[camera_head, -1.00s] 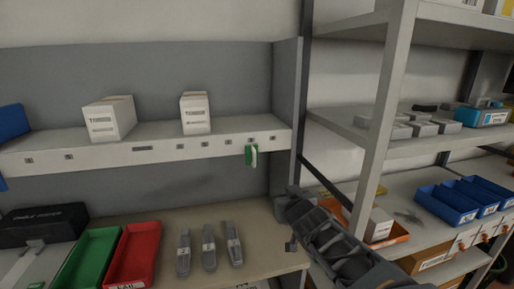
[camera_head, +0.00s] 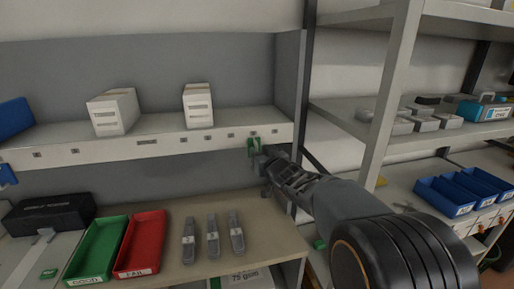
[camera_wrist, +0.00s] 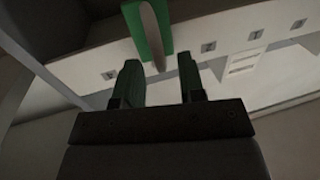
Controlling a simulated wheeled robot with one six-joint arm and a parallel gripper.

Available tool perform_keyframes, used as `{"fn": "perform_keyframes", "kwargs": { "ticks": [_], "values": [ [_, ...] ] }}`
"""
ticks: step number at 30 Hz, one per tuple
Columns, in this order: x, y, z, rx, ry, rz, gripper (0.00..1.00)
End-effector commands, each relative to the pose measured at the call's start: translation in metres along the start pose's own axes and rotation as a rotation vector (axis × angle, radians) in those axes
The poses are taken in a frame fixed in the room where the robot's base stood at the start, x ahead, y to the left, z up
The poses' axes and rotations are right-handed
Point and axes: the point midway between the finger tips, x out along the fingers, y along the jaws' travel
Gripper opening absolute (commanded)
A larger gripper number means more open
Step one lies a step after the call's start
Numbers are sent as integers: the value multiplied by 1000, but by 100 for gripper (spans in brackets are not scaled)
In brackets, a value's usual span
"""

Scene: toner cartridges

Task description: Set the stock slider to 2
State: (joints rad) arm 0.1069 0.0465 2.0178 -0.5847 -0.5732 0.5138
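The stock slider is a green tab (camera_head: 254,145) on the front rail (camera_head: 165,145) of the shelf, near the rail's right end. In the wrist view the green slider (camera_wrist: 140,28) shows at the top with a pale upright fin in its middle. My gripper (camera_head: 262,160) is just below the slider in the head view. In the wrist view its two green-padded fingers (camera_wrist: 160,80) stand apart, with the fin's lower end near the gap between their tips. I see nothing gripped.
Two white toner boxes (camera_head: 113,112) (camera_head: 199,105) stand on the shelf. Below are a green tray (camera_head: 97,250), a red tray (camera_head: 141,245) and three grey cartridges (camera_head: 213,238). A shelf upright (camera_head: 386,100) stands right of my arm.

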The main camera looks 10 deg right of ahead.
Motion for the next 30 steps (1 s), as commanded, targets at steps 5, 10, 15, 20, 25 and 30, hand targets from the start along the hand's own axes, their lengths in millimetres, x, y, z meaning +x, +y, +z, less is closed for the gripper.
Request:
{"fn": "perform_keyframes", "kwargs": {
  "ticks": [5,10,15,20,25,30],
  "values": [
    [18,0,-1,0,-1,0,37],
    [25,0,0,1,-1,0,37],
    [26,0,0,0,-1,1,37],
    [26,0,0,0,0,1,34],
    [26,0,0,0,0,1,17],
    [26,0,0,0,0,1,1]
  ]
}}
